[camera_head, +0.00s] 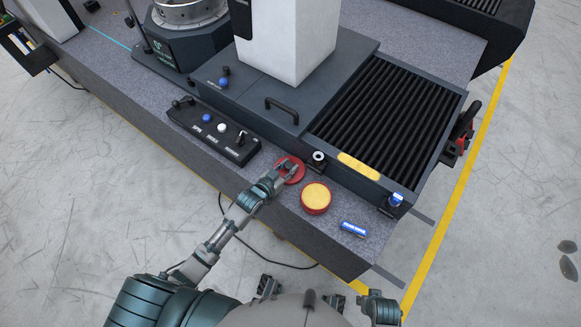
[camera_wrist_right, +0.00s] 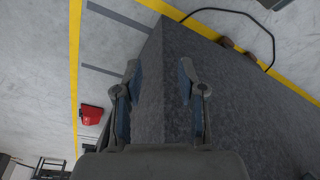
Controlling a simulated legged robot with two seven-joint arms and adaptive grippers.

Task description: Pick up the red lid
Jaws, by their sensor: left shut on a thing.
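The red lid (camera_head: 298,175) is round and lies near the front edge of the granite bed (camera_head: 150,95), in the middle of the head view. My left gripper (camera_head: 283,171) reaches it from the lower left and is shut on it, covering part of its top. I cannot tell whether the lid is clear of the surface. In the right wrist view my right gripper (camera_wrist_right: 158,82) is open and empty, its two fingers apart above a grey granite edge. The lid does not show in that view.
A round red tub with a yellow top (camera_head: 316,197) stands right of the lid. A blue and white cylinder (camera_head: 354,229) lies further right. A black control box (camera_head: 213,132) is at the left. A dark machine with ribbed bellows (camera_head: 385,112) stands behind.

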